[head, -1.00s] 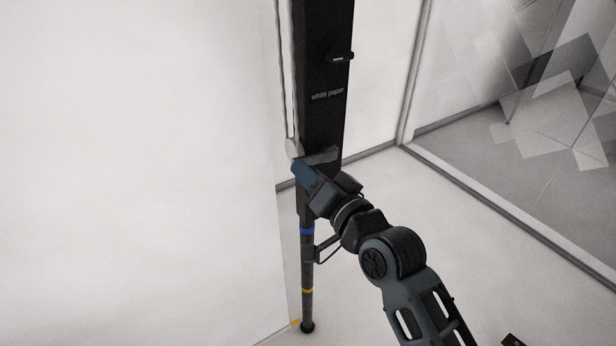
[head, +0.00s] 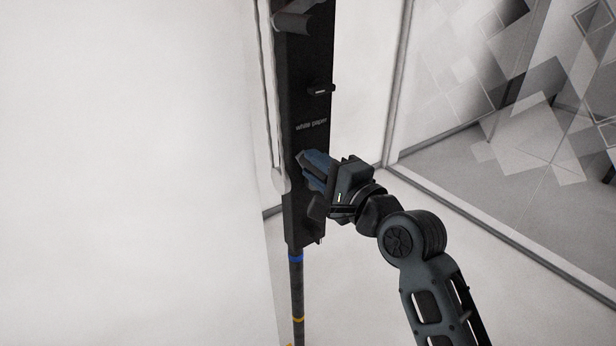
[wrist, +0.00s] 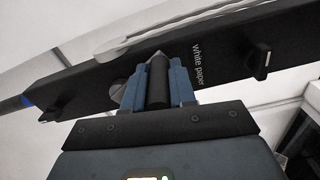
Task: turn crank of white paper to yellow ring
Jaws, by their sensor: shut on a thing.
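The black post (head: 304,85) carries a "white paper" label (head: 311,126), and the label also shows in the wrist view (wrist: 198,65). My gripper (head: 313,170) is at the post just below the label. In the wrist view its blue fingers (wrist: 159,84) are shut around a dark cylindrical crank handle (wrist: 158,78). The crank's arm is mostly hidden by the gripper. On the thin lower pole are a blue ring (head: 296,258) and, lower, a yellow ring (head: 298,320). The wrist view shows the blue ring (wrist: 28,101) at its left edge; the yellow ring is out of that view.
A small black knob (head: 320,90) sticks out above the label. A large white panel (head: 130,170) fills the left side, close to the post. A glass partition (head: 510,110) stands at the right, with open pale floor between it and the post.

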